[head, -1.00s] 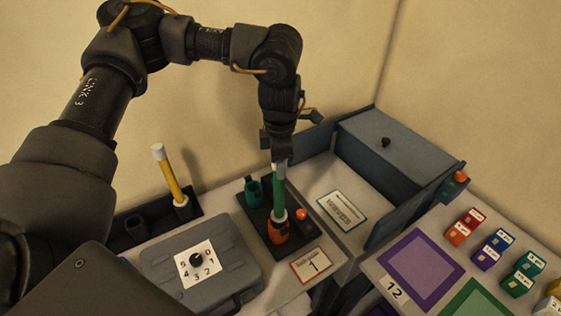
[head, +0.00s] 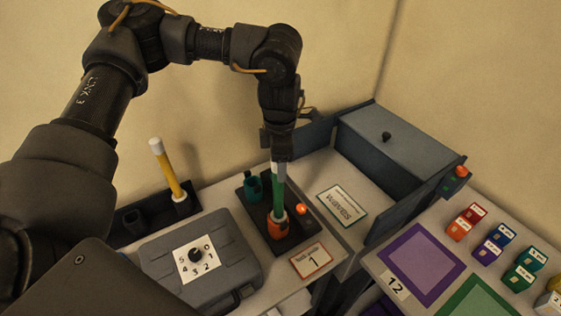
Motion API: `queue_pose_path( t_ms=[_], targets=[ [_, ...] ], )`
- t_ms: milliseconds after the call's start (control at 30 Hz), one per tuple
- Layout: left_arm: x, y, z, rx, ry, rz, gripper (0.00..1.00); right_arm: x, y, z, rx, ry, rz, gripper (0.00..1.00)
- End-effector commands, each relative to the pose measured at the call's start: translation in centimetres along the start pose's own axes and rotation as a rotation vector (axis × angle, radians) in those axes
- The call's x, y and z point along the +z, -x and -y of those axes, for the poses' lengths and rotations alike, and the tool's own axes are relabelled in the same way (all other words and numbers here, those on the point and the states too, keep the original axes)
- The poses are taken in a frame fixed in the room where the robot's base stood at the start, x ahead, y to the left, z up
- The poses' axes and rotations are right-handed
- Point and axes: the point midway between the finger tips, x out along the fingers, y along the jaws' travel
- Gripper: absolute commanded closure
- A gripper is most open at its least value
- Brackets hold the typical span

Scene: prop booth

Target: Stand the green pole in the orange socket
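The green pole (head: 278,190) stands upright, its lower end in the orange socket (head: 278,226) on a dark base plate (head: 256,205). A pale band shows around the pole just above the socket. My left gripper (head: 279,159) is directly over the pole, pointing down, with its fingertips at the pole's pale top end. The fingers appear closed on that top end, though the far finger is partly hidden. My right gripper is not in view.
An empty teal socket (head: 253,189) and a lit orange-red button (head: 302,210) share the plate. A yellow pole (head: 166,168) stands in a dark rack at left. A grey case (head: 201,262) lies in front. A blue-grey box (head: 395,148) stands at right.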

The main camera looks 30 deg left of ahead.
Motion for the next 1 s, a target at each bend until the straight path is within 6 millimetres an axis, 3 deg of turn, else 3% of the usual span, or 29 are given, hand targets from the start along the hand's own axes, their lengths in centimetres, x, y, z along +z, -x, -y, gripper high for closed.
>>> queue_pose_path(
  t_ms=[267,700,1000],
  targets=[
    [0.0,0.6,-0.1,0.002,0.0,0.001,0.43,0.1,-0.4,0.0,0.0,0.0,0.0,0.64],
    [0.0,8.7,0.0,0.005,0.001,0.002,0.43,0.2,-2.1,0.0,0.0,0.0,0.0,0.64],
    [0.0,10.8,0.1,0.0,0.0,0.0,0.43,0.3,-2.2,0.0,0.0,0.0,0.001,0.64]
  ],
)
